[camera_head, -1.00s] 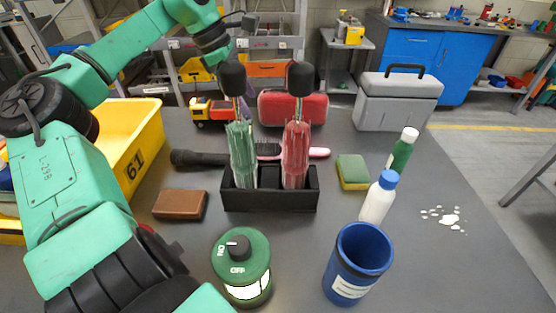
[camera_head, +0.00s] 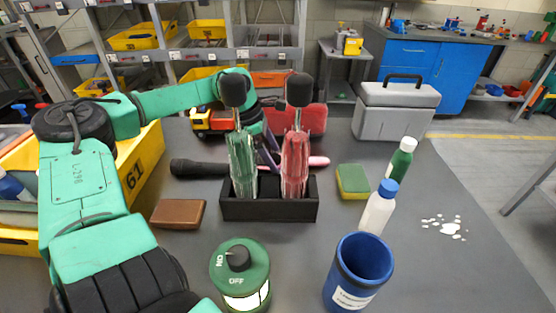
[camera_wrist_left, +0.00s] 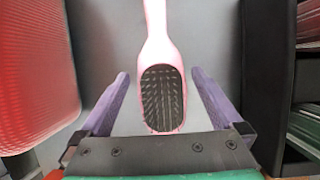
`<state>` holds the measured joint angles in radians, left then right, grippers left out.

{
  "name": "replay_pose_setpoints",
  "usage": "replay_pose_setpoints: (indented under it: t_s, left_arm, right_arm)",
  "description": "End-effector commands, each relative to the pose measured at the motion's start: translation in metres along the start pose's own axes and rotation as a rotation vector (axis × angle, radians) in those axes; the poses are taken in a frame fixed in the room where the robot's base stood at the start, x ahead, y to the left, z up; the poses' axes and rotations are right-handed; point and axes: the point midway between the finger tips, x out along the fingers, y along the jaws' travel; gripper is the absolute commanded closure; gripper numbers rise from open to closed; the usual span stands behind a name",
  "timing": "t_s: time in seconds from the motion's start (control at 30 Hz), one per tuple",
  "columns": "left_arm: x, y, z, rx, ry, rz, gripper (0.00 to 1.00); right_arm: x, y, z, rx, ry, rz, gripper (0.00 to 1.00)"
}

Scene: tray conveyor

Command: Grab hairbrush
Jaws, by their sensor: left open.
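The hairbrush is pink with a dark bristle pad. In the left wrist view the hairbrush (camera_wrist_left: 161,95) lies bristles up, its pad between the open fingers and its handle running to the top edge. In the head view only the pink handle end of the hairbrush (camera_head: 319,161) shows clearly, behind the black holder. My left gripper (camera_head: 268,160) is open behind the two screwdrivers, partly hidden by them. In the left wrist view its purple fingers (camera_wrist_left: 162,88) stand on either side of the brush with gaps. My right gripper is not in view.
A black holder (camera_head: 268,209) with a green and a red screwdriver stands in front of the brush. A red case (camera_head: 314,119) is behind. A black flashlight (camera_head: 198,168) lies left, a sponge (camera_head: 352,181) right. A yellow bin (camera_head: 146,160) stands at the left.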

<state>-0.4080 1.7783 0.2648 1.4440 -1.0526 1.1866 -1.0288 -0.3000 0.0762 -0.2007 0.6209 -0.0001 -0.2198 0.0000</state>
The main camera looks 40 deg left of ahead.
Motion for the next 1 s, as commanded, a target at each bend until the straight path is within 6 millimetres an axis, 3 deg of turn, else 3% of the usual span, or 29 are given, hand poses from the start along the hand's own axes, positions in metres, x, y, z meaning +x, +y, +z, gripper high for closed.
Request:
replay_pose_setpoints:
  t_s: [0.1,0.13,0.3,0.33,0.57,0.73,0.87,1.0]
  left_arm:
    - [-0.001,0.000,0.000,0.001,-0.001,0.001,0.00]
    - [-0.001,0.000,0.000,0.001,0.000,0.001,0.08]
    - [-0.001,0.000,0.000,0.001,0.000,0.001,0.73]
    - [-0.001,0.000,0.000,0.001,-0.001,0.001,0.78]
    - [-0.002,0.000,0.001,0.001,0.000,0.001,0.78]
    - [-0.015,0.002,0.007,0.003,-0.001,0.003,0.78]
    - [-0.043,0.004,0.018,0.004,0.000,0.006,0.78]
    - [-0.092,0.006,0.038,0.004,0.001,0.009,0.78]
  right_arm:
    - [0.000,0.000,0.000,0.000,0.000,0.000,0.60]
    - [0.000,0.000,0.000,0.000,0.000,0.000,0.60]
    - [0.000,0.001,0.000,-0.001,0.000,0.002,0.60]
    - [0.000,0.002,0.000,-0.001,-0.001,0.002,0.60]
    - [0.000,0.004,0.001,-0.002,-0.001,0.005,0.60]
    - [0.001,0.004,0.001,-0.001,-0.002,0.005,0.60]
    - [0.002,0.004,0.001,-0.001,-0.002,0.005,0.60]
    - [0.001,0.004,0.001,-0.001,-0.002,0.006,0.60]
